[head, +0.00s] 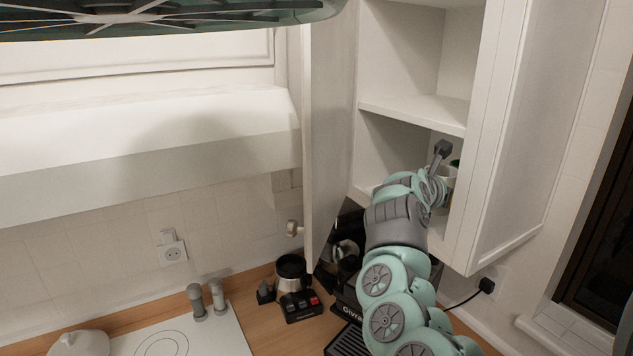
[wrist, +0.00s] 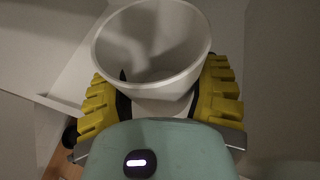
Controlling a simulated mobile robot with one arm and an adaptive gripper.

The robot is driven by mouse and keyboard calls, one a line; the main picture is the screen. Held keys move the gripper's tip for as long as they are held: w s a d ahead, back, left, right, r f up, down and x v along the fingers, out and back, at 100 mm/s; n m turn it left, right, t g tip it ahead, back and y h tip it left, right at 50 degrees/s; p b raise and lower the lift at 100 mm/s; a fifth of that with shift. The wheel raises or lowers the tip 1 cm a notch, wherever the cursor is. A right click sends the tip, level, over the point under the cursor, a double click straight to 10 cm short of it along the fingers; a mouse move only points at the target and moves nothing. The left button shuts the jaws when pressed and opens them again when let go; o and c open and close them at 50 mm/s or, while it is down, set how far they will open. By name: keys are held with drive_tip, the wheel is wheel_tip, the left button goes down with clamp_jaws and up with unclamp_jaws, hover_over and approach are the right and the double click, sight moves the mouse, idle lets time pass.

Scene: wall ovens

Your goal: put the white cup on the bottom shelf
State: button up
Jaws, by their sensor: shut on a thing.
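The white cup (wrist: 153,95) is held upright between the two yellow finger pads of my gripper (wrist: 160,100) in the wrist view; its open rim faces the camera and it looks empty. In the head view my gripper (head: 440,172) reaches into the lower compartment of the open wall cabinet.
A middle shelf (head: 420,112) lies above my gripper. The open cabinet door (head: 330,130) stands to the left, and the cabinet's side wall (head: 510,140) to the right. A coffee machine (head: 350,312) and a black-and-silver appliance (head: 292,285) stand on the counter below.

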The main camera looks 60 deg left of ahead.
drive_tip(key=shift+f+p, duration=0.75)
drive_tip(key=shift+p, duration=0.5)
drive_tip(key=shift+a+f+p, duration=0.1)
drive_tip(key=shift+f+p, duration=0.35)
drive_tip(key=shift+f, duration=0.5)
drive_tip(key=shift+f+b, duration=0.25)
drive_tip(key=shift+b, duration=0.05)
drive_tip(key=o, duration=0.9)
drive_tip(key=shift+r, duration=0.1)
